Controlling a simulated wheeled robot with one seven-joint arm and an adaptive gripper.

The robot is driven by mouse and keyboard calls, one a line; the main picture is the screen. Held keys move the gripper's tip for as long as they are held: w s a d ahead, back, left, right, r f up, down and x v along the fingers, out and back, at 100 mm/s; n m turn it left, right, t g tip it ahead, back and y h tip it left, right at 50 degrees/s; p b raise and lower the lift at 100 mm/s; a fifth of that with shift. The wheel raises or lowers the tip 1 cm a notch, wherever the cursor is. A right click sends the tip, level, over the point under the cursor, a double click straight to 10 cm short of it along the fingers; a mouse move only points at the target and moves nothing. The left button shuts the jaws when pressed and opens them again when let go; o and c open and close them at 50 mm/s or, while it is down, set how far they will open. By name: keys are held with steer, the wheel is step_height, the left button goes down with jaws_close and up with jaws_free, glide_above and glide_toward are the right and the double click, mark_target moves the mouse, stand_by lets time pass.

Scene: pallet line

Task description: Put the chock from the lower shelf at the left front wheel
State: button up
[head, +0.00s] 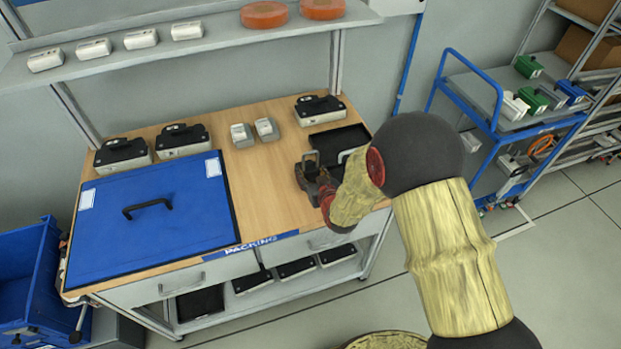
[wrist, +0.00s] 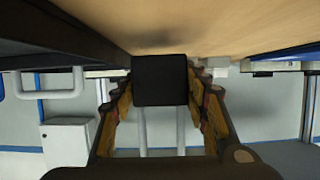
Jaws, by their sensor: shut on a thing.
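My gripper (head: 312,182) is above the front right part of the packing table. It is shut on a small black block (wrist: 160,80), which shows between the fingers in the wrist view. Two grey bars (wrist: 143,130) run from the block towards the palm. In the head view a grey loop (head: 312,156) stands by the fingers. I cannot tell for certain that the block is the chock. The blue cart (head: 492,133) stands at right, with its lower shelf (head: 478,172) partly visible. Small wheels show dimly under it; my arm hides part of the cart.
The table (head: 265,190) carries a blue lid (head: 150,230), black-topped devices and a dark tray (head: 345,137) close to my gripper. Several devices lie on the shelf under the table. A blue bin (head: 30,270) stands at left. The floor (head: 560,240) at right is clear.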

steer(key=shift+f, duration=1.15)
steer(key=shift+f+b, duration=0.2)
steer(key=shift+b, duration=0.15)
steer(key=o, duration=1.3)
steer(key=shift+o, duration=0.2)
steer(key=shift+r, duration=0.2)
steer(key=p+v, duration=0.2)
steer(key=v, duration=1)
